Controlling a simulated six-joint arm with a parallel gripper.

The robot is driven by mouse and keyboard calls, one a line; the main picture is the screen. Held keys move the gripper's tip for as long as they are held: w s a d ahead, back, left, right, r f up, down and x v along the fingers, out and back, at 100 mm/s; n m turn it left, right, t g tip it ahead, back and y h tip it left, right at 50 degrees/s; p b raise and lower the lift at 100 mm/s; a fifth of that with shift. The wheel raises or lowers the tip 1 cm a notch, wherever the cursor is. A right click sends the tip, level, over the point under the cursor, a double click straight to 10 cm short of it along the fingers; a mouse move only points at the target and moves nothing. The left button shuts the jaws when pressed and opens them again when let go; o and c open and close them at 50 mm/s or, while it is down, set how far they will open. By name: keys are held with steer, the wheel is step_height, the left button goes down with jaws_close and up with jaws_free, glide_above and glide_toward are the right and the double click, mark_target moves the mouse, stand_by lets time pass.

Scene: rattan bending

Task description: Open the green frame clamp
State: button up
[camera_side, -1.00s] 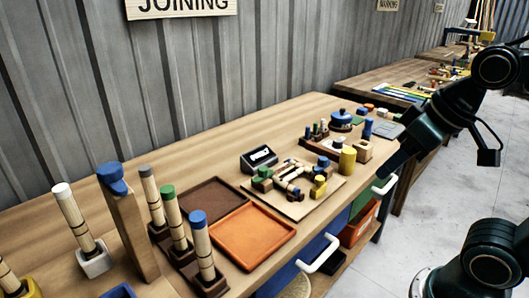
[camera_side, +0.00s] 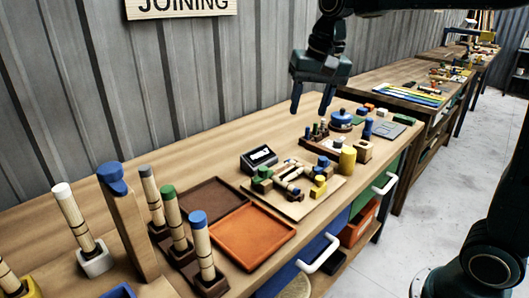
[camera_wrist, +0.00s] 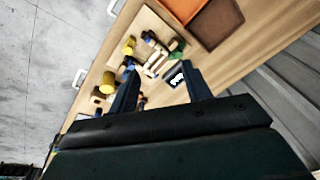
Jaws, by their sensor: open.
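The green frame clamp (camera_side: 265,172) sits at the left end of a small wooden frame on a light board (camera_side: 302,208). It also shows in the wrist view (camera_wrist: 177,45), close to the brown tray. Whether its jaw is open or shut is too small to tell. A yellow clamp (camera_side: 320,181) and a blue clamp (camera_side: 323,161) sit at the frame's right side. My gripper (camera_side: 310,112) is open and empty, fingers pointing down, high above the bench behind the frame. Its two fingers (camera_wrist: 158,72) also show in the wrist view, apart from everything.
A black sign block (camera_side: 258,159) stands just behind the green clamp. An orange tray (camera_side: 251,236) and a brown tray (camera_side: 212,199) lie to the left. A yellow cylinder (camera_side: 347,160) stands at the right. Upright rattan poles (camera_side: 175,218) stand at the front left.

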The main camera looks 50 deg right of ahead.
steer(key=w+d+f+m+g, duration=0.1)
steer(key=w+f+m, duration=0.25)
steer(key=w, duration=0.65)
steer(key=m+g, duration=0.2)
steer(key=m, duration=0.1)
glide_above(263, 168)
step_height(263, 168, down, 7)
steer(key=shift+d, duration=0.1)
steer(key=shift+f, duration=0.2)
steer(key=shift+n, duration=0.25)
step_height(263, 168, down, 14)
steer(key=shift+r, duration=0.25)
steer(key=c, duration=1)
